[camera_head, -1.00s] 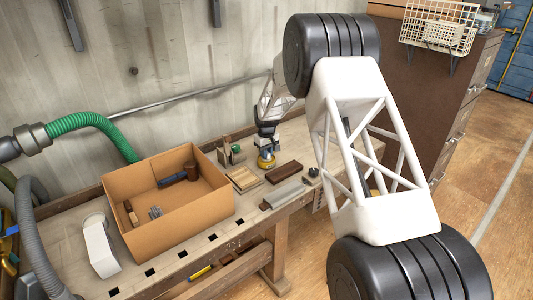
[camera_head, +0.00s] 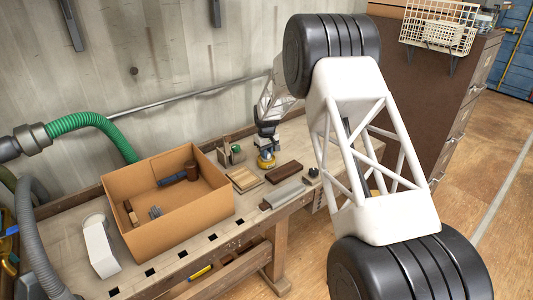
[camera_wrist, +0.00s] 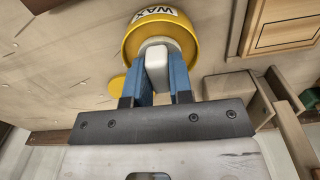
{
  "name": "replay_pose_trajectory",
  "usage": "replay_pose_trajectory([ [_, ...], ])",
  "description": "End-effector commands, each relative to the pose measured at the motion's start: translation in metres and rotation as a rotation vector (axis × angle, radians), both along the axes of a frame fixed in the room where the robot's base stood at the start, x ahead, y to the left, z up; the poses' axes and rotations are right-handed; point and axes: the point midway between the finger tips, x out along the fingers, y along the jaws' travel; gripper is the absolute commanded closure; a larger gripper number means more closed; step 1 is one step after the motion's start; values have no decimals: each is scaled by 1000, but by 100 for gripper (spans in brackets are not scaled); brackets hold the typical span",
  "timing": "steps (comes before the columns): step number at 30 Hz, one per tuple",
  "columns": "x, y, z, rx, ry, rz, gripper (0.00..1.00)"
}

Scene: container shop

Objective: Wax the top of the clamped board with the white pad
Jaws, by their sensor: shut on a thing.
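My gripper (camera_wrist: 157,82) points down over the bench, its blue fingers shut on the white pad (camera_wrist: 157,58). The pad is over a yellow tin (camera_wrist: 133,42) marked WAX; I cannot tell whether it touches the wax. In the head view my gripper (camera_head: 266,147) stands over the same tin (camera_head: 266,162), and the pad is too small to make out. A light wooden board (camera_head: 243,179) lies left of the tin and also shows at the upper right of the wrist view (camera_wrist: 287,35). I cannot make out how it is clamped.
A small wooden stand (camera_head: 224,155) is close behind the light board. A large open cardboard box (camera_head: 170,224) with tools stands at left. A yellow disc (camera_wrist: 117,84) lies beside the tin.

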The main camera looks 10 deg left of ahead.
Motion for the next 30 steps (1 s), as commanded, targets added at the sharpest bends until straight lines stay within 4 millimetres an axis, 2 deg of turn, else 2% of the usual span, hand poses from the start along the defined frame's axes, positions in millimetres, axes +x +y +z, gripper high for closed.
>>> replay_pose_trajectory([
  [5,-1,0,1,-1,3,0,98],
  [30,0,0,50,-1,1,0,98],
])
